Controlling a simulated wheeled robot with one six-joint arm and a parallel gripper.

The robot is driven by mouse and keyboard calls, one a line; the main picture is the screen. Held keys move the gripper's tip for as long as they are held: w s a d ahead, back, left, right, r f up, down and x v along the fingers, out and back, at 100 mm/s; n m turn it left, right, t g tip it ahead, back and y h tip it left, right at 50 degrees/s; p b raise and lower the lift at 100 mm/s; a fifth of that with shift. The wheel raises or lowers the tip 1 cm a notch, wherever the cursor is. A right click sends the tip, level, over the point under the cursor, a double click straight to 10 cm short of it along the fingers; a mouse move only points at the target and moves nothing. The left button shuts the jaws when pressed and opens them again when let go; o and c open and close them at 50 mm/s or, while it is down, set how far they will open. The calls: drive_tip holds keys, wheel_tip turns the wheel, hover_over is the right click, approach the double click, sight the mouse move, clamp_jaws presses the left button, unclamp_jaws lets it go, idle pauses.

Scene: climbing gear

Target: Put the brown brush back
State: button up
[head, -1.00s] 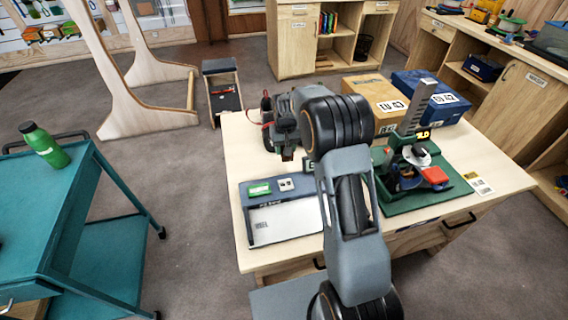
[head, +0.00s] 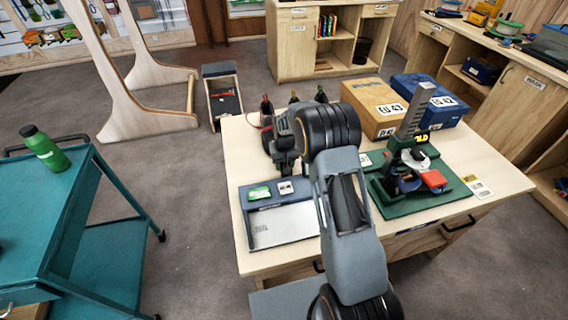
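I cannot make out a brown brush in the head view. My gripper (head: 284,168) points down over the left part of the wooden workbench (head: 240,150), behind a grey tray-like station (head: 285,226). Its fingertips are small and dark, so I cannot tell whether they are open or hold anything. Several slim upright items with dark tops, one of them at the left (head: 267,104), stand along the bench's back edge behind my wrist. Their lower parts are partly hidden by my arm.
A cardboard box (head: 372,96) and a blue box (head: 440,112) stand at the bench's back right. A green base with a grey upright device (head: 412,128) stands in front. A teal cart (head: 50,215) with a green bottle (head: 45,148) is at the left.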

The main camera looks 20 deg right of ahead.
drive_tip(key=o, duration=0.9)
drive_tip(key=shift+f, duration=0.1)
wheel_tip(320, 180, up, 12)
drive_tip(key=s+r+t, duration=0.2)
drive_tip(key=s+r, duration=0.7)
drive_tip(key=s, duration=0.4)
drive_tip(key=s+f+t, duration=0.1)
drive_tip(key=s, duration=1.3)
drive_tip(key=shift+s+a, duration=0.2)
drive_tip(key=shift+s, duration=0.2)
drive_tip(key=shift+f, duration=0.1)
